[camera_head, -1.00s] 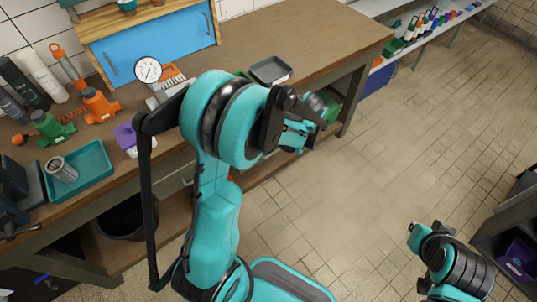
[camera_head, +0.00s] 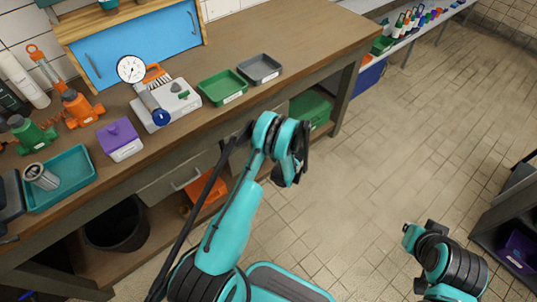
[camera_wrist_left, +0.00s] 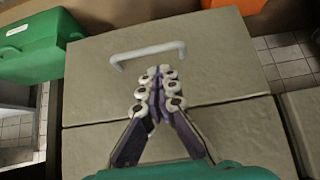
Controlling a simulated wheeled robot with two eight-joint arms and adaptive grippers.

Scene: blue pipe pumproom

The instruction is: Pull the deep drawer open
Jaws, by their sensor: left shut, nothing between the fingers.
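In the left wrist view a tan-grey drawer front (camera_wrist_left: 215,60) with a pale bar handle (camera_wrist_left: 148,52) fills the upper middle. A second front (camera_wrist_left: 245,130) without a visible handle lies below it in the picture, across a thin seam. Both look closed. My left gripper (camera_wrist_left: 158,72) is shut and empty, its tips just below the handle in the picture; I cannot tell if they touch the front. In the head view my arm hides this gripper. A drawer with a bar handle (camera_head: 186,180) shows under the bench, left of my arm. My right gripper is not discernible.
The bench (camera_head: 300,45) holds a dial gauge (camera_head: 131,69), a green tray (camera_head: 222,87), a grey tray (camera_head: 259,69) and a purple box (camera_head: 119,139). A green crate (camera_head: 310,108) and a black bucket (camera_head: 118,225) stand below.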

